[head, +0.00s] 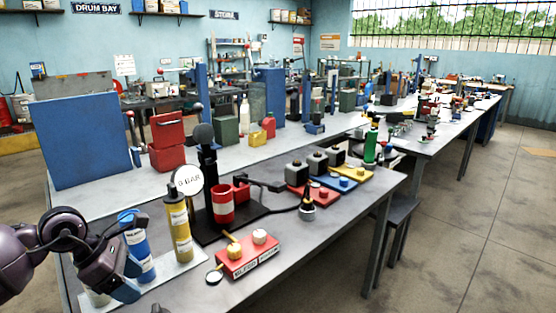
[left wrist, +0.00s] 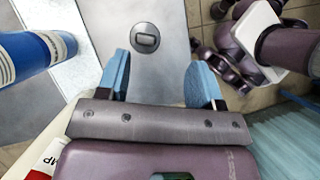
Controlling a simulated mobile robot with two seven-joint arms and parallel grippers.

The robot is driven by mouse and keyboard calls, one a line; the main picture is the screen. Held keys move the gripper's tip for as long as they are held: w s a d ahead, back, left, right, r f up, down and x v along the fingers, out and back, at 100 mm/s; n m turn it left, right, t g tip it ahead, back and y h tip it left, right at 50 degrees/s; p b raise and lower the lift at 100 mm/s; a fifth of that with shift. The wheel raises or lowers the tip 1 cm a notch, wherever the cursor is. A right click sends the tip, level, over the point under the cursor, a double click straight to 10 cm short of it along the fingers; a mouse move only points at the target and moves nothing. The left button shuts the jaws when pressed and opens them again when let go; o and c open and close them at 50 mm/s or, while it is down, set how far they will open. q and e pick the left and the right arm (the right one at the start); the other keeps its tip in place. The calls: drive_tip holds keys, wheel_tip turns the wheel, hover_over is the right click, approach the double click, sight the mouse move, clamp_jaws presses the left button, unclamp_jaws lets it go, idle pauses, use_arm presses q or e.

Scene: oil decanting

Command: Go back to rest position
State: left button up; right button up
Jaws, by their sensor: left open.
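My left gripper (head: 128,280) is at the lower left of the head view, by the table's near left corner. In the left wrist view my left gripper (left wrist: 160,82) has its two blue fingers wide apart with nothing between them. A blue bottle (head: 138,248) stands right beside it in the head view. The blue bottle also shows at the upper left of the left wrist view (left wrist: 28,58). Whether the gripper touches the bottle cannot be told. My right gripper is not in view.
A yellow bottle (head: 179,225) stands beside the blue one on a pale tray (head: 186,268). A red cup (head: 222,204) sits at a black stand. A red block (head: 247,256) with knobs lies near the table's front edge. Open floor (head: 440,230) lies at the right.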

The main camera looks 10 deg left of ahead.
use_arm(q)
drive_tip(key=s+d+r+n+t+h, duration=0.2)
drive_tip(key=d+r+n+t+h, duration=0.2)
drive_tip(key=d+n+t+h, duration=0.7)
drive_tip(key=s+a+f+n+y, duration=0.2)
drive_tip(key=n+y, duration=0.4)
drive_tip(key=n, duration=0.3)
drive_tip(key=s+a+f+n+y, duration=0.2)
drive_tip(key=a+f+n+y, duration=0.2)
drive_tip(key=n+y, duration=0.3)
drive_tip(key=s+a+f+n+t+y, duration=0.1)
drive_tip(key=n+y, duration=0.5)
drive_tip(key=n, duration=0.7)
drive_tip(key=shift+s+a+f+y, duration=0.25)
drive_tip(key=shift+a+f, duration=0.35)
drive_tip(key=shift+f, duration=0.15)
drive_tip(key=shift+s+a+f+y, duration=0.15)
drive_tip(key=shift+s+a+f, duration=0.1)
drive_tip(key=shift+a+f, duration=0.4)
drive_tip(key=s+d+f+n+g+h, duration=0.1)
drive_tip(key=s+d+f+n+g, duration=0.1)
drive_tip(key=s+f+n+g, duration=0.5)
drive_tip(key=s+d+f+n+g+h, duration=0.1)
drive_tip(key=s+d+f+g, duration=0.25)
drive_tip(key=s, duration=0.75)
drive_tip(key=w+f+t+h, duration=0.1)
drive_tip(key=w+f+t, duration=0.6)
drive_tip(key=f, duration=0.3)
drive_tip(key=shift+w+a+m, duration=0.25)
drive_tip(key=shift+a+m, duration=0.05)
